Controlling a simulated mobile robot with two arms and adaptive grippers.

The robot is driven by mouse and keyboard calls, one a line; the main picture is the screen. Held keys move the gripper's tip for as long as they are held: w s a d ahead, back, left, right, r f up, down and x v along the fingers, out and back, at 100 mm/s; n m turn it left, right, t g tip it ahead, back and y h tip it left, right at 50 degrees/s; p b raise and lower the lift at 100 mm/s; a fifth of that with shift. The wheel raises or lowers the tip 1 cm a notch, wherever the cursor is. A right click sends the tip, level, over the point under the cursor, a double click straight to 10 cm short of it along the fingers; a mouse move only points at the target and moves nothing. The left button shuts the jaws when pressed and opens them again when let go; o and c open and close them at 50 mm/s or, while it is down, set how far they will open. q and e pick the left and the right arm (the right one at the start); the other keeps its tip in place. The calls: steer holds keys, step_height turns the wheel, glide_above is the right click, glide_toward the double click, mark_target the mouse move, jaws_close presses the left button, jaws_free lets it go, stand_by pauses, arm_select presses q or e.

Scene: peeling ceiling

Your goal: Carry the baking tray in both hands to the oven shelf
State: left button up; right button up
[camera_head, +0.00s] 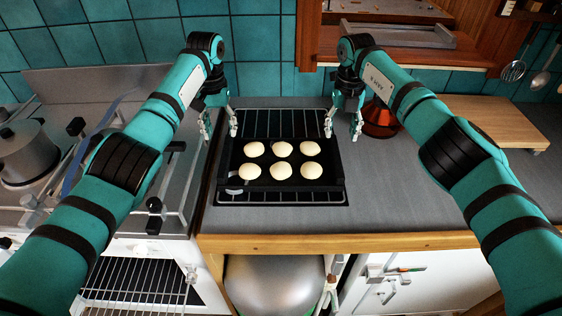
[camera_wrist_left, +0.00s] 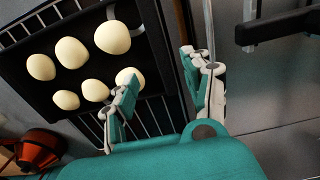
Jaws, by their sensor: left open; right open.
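The black baking tray (camera_head: 283,184) sits on a wire rack on the grey worktop, with several pale dough balls (camera_head: 282,149) in two rows on it. The tray also shows in the left wrist view (camera_wrist_left: 110,60). My left gripper (camera_head: 219,132) is open and empty near the tray's far left corner. In the left wrist view its two fingers (camera_wrist_left: 160,95) are spread near the tray's edge. My right gripper (camera_head: 342,132) is open near the tray's far right corner. Neither gripper visibly holds the tray. The wire oven shelf (camera_head: 135,281) shows at the lower left, in the stove.
A stove with a grey pot (camera_head: 25,152) and metal rails stands at the left. An orange-brown object (camera_head: 380,119) is beside my right gripper, and a wooden board (camera_head: 497,122) lies at the right. The front worktop (camera_head: 400,212) is clear.

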mark_target(225, 154)
arm_select(q)
step_height(225, 154, down, 10)
steer(key=shift+f, duration=0.1)
arm_select(e)
step_height(225, 154, down, 10)
arm_select(q)
steer(key=shift+c, duration=0.4)
arm_select(e)
steer(key=shift+c, duration=0.4)
arm_select(q)
jaws_close()
arm_select(e)
jaws_close()
steer(key=shift+r, duration=0.1)
